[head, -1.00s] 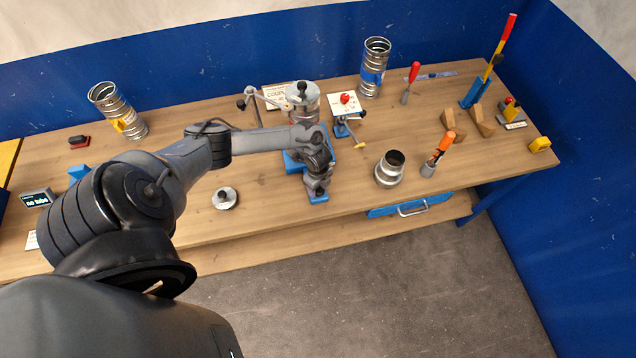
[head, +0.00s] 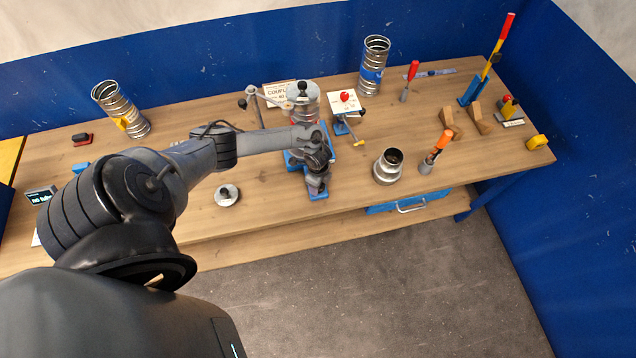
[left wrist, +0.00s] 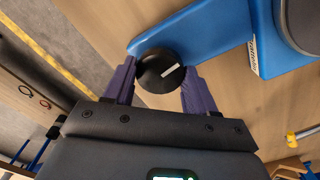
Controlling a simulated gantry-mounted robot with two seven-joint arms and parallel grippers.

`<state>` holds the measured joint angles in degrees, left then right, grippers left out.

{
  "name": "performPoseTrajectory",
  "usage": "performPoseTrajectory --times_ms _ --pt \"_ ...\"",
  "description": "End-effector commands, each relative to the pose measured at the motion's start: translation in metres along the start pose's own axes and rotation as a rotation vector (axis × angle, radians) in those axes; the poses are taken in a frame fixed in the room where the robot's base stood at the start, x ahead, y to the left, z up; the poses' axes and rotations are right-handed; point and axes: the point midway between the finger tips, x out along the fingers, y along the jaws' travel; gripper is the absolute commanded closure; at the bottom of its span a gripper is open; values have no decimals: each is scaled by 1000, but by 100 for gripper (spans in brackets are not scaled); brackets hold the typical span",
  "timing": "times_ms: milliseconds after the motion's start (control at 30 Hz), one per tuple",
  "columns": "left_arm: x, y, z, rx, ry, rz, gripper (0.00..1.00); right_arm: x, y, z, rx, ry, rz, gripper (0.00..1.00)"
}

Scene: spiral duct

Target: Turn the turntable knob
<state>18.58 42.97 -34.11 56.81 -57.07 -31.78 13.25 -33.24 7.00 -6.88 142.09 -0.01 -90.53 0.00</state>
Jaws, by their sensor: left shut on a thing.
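The turntable knob (left wrist: 160,71) is a black round knob with a white mark, at the tip of a blue base arm (left wrist: 195,32) in the left wrist view. My left gripper (left wrist: 159,92) has its purple fingers on either side of the knob and is shut on it. In the head view my left gripper (head: 317,183) points down at the front end of the blue base (head: 319,195) and hides the knob. Part of the dark round turntable (left wrist: 302,22) shows at the upper right of the left wrist view. My right gripper is not in view.
A metal cylinder (head: 303,95) stands behind my wrist. A metal reducer (head: 388,168) and an orange-handled tool (head: 436,150) stand to the right, and a small round lid (head: 227,195) lies to the left. The bench front between lid and base is clear.

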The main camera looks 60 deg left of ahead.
Motion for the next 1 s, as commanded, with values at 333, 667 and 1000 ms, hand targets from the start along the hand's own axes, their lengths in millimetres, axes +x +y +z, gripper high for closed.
performPoseTrajectory --times_ms 333,667,1000 --pt "0 0 0 2 1 0 19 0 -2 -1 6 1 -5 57" --pt "-7 -1 0 3 0 -1 19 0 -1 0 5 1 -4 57" --pt "-58 -1 0 5 1 -3 19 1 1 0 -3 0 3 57"
